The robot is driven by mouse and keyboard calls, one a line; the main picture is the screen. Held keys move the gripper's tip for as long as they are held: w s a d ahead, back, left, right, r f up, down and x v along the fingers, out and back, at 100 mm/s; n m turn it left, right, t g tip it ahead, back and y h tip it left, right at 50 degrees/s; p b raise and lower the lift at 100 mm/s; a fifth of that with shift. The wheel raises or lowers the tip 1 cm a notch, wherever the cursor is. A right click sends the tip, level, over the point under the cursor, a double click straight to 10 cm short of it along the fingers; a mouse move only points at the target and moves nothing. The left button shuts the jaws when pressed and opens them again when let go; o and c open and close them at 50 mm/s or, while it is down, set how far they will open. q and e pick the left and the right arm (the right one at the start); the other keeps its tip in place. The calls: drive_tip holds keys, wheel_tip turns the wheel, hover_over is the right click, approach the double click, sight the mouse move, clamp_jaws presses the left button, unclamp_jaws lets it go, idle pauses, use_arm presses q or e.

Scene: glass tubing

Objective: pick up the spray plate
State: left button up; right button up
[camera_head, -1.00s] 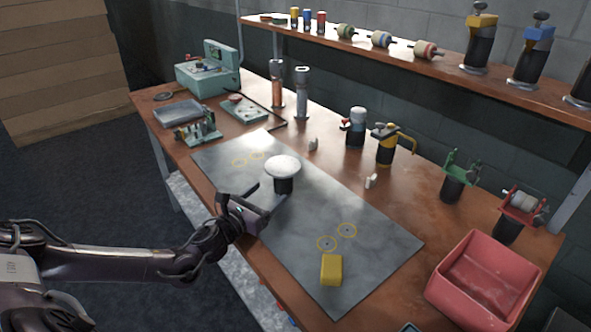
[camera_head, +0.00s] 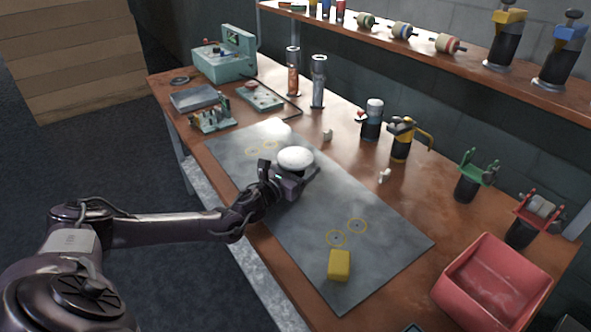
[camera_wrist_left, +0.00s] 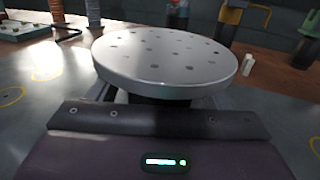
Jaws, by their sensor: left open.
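The spray plate (camera_head: 295,157) is a round white disc on a short dark stand, on the grey mat (camera_head: 385,232). In the left wrist view the plate (camera_wrist_left: 165,58) fills the upper middle and shows small dark holes across its flat top. My left gripper (camera_head: 292,176) is open at the plate, just below the disc, with its fingers either side of the stand. The wrist view shows the gripper body close in front of the disc. The disc hides the fingertips and most of the stand there. My right gripper is not in view.
A yellow block (camera_head: 339,265) lies on the mat near its front end, by yellow ring marks. A red bin (camera_head: 493,283) stands at the right. Bottles, including a yellow-topped one (camera_head: 402,138), and a small white piece (camera_head: 384,176) stand behind the mat.

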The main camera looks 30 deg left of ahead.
use_arm(q)
drive_tip(key=shift+c, duration=0.3)
drive_tip(key=c, duration=1.2)
drive_tip(key=shift+r, duration=0.1)
